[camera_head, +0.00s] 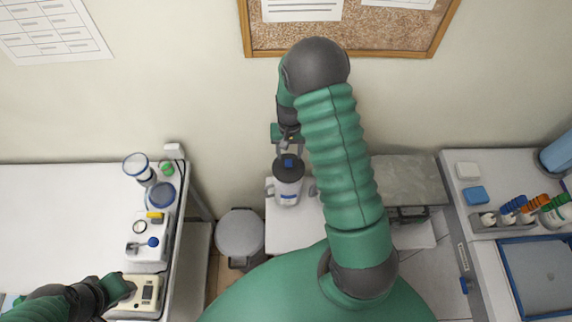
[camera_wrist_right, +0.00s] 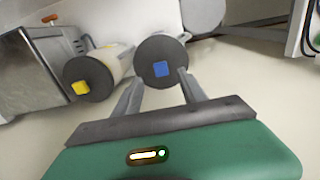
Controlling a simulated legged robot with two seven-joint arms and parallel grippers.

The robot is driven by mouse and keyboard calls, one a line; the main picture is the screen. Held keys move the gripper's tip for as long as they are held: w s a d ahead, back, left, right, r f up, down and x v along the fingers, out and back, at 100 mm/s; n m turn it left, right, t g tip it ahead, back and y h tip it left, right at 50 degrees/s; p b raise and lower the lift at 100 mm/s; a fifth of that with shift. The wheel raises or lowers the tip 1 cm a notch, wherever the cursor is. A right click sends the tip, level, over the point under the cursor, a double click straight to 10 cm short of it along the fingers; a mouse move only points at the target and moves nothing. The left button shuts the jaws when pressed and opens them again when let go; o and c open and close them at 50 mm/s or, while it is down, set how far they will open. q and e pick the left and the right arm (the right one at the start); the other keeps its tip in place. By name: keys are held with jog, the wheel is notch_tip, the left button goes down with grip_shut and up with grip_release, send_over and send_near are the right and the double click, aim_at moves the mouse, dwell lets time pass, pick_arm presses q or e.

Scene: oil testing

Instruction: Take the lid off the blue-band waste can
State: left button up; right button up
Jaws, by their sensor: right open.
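The blue-band waste can (camera_head: 287,197) stands upright on a white surface in the head view, with a dark round lid (camera_head: 279,174) on top. A blue square knob (camera_wrist_right: 160,69) sits at the middle of that lid (camera_wrist_right: 160,82) in the right wrist view. My right gripper (camera_head: 288,156) is open just above the lid. In the right wrist view its two fingers (camera_wrist_right: 160,77) spread to either side of the knob, apart from it as far as I can tell. My left gripper (camera_head: 127,287) is at the lower left by a small instrument; its fingers are unclear.
A second can with a dark lid and yellow knob (camera_wrist_right: 80,88) stands close beside the blue one; my right arm mostly hides it in the head view. A round grey bin (camera_head: 240,232) is left of the white stand (camera_head: 283,238). Benches stand at both sides.

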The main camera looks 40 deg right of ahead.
aim_at(289, 161)
jog(key=f+p, duration=0.1)
jog(key=f, duration=0.2)
jog(key=f+p, duration=0.1)
jog(key=f, duration=0.1)
jog(key=shift+w+d+p, duration=0.1)
jog(key=shift+d+p, duration=0.2)
jog(key=shift+p, duration=0.05)
jog(key=shift+f, duration=0.3)
jog(key=shift+a, duration=0.3)
jog(key=shift+c, duration=0.9)
jog(key=shift+w+a, duration=0.1)
jog(key=shift+a, duration=0.05)
jog(key=c, duration=0.5)
grip_shut()
pick_arm(q)
jog(key=r, duration=0.1)
jog(key=d+r, duration=0.1)
jog(key=shift+r, duration=0.4)
pick_arm(e)
jog(key=shift+d, duration=0.3)
